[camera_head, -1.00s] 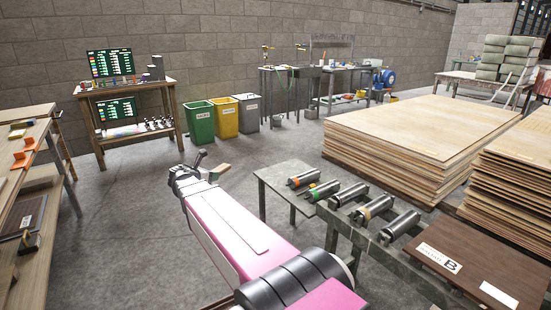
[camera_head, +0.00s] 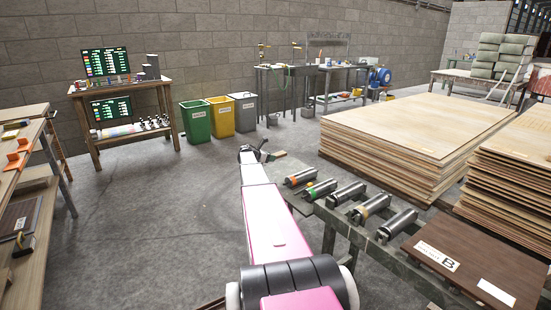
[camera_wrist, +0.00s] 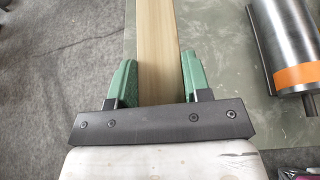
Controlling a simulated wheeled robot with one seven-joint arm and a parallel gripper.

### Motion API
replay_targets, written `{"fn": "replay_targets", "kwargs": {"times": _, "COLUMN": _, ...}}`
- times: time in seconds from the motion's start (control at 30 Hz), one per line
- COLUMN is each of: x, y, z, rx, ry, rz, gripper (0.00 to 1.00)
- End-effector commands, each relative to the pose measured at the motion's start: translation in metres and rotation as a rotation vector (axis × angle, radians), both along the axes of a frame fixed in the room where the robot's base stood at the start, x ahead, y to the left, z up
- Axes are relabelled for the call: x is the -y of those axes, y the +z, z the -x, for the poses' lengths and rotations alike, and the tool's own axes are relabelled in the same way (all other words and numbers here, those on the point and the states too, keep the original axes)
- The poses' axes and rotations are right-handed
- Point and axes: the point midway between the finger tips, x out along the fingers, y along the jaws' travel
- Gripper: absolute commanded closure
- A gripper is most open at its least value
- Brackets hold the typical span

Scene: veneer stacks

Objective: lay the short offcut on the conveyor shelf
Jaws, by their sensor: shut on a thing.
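The short offcut is a pale wooden strip (camera_wrist: 157,45) between the two green fingers of my gripper (camera_wrist: 152,75) in the wrist view. My gripper is shut on it, and the strip points away from the wrist. The conveyor shelf is the grey-green plate (camera_head: 298,204) at the near-left end of the rollers, partly hidden by my arm. In the wrist view the shelf (camera_wrist: 225,105) lies beneath the offcut and right finger. I cannot tell whether the offcut touches it.
A brown board marked B (camera_head: 475,270) lies at the right. Veneer stacks (camera_head: 410,130) stand behind.

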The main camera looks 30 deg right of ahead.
Motion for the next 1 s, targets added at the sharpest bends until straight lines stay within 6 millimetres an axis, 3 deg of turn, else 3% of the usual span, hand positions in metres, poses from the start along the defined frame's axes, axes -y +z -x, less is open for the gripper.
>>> {"fn": "replay_targets", "kwargs": {"times": 0.1, "x": 0.030, "y": -0.008, "z": -0.007, "rx": 0.000, "ry": -0.023, "rz": 0.000, "gripper": 0.80}}
{"fn": "replay_targets", "kwargs": {"times": 0.23, "x": 0.043, "y": -0.011, "z": -0.007, "rx": 0.000, "ry": -0.034, "rz": 0.000, "gripper": 0.80}}
{"fn": "replay_targets", "kwargs": {"times": 0.73, "x": 0.043, "y": -0.013, "z": -0.006, "rx": 0.000, "ry": -0.035, "rz": 0.001, "gripper": 0.80}}
{"fn": "replay_targets", "kwargs": {"times": 1.0, "x": 0.043, "y": -0.030, "z": -0.006, "rx": -0.002, "ry": -0.034, "rz": 0.000, "gripper": 0.80}}
